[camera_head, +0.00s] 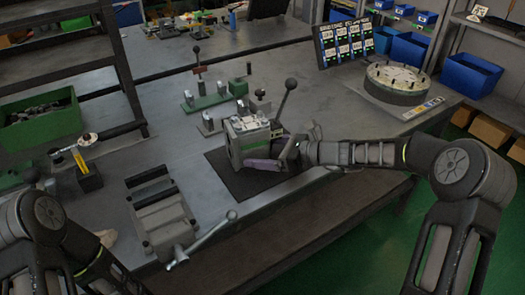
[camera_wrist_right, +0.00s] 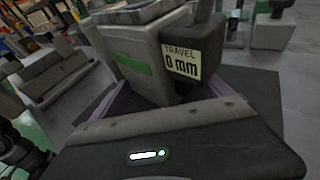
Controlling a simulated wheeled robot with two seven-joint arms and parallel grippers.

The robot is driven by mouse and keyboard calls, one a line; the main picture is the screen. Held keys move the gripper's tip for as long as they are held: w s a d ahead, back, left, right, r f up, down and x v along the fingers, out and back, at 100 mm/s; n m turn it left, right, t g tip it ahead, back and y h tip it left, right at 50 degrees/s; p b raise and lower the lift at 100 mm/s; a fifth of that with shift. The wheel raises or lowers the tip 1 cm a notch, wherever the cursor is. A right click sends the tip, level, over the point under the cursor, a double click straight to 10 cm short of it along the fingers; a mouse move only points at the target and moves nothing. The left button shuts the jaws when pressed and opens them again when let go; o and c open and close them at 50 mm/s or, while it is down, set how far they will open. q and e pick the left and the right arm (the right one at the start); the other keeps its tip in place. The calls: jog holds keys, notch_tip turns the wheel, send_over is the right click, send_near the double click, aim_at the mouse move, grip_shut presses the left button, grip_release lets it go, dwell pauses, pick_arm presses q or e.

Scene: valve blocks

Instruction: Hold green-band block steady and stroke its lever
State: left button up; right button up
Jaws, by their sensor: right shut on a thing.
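The green-band block (camera_head: 236,146) is a grey valve block standing on a dark mat on the bench. Its lever (camera_head: 281,106) has a black ball knob and leans up to the right. In the right wrist view the block (camera_wrist_right: 126,45) shows its green band (camera_wrist_right: 133,63) and a label (camera_wrist_right: 181,62) reading "TRAVEL 0 mm". My right gripper (camera_head: 266,163) is shut on the block low down, with its purple fingers at the block's sides. The lever is not visible in the wrist view. My left arm shows at the lower left, but its gripper cannot be made out.
A grey vise (camera_head: 162,215) with a long handle stands left of the mat. Small green-based fixtures (camera_head: 206,101) stand behind the block. A round dial plate (camera_head: 396,80) and a display board (camera_head: 343,42) are at the back right. A green bin (camera_head: 42,130) is at the left.

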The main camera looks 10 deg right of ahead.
jog(key=shift+w+d, duration=0.1)
jog(key=shift+c, duration=0.9)
jog(key=o, duration=0.8)
jog(key=v, duration=1.2)
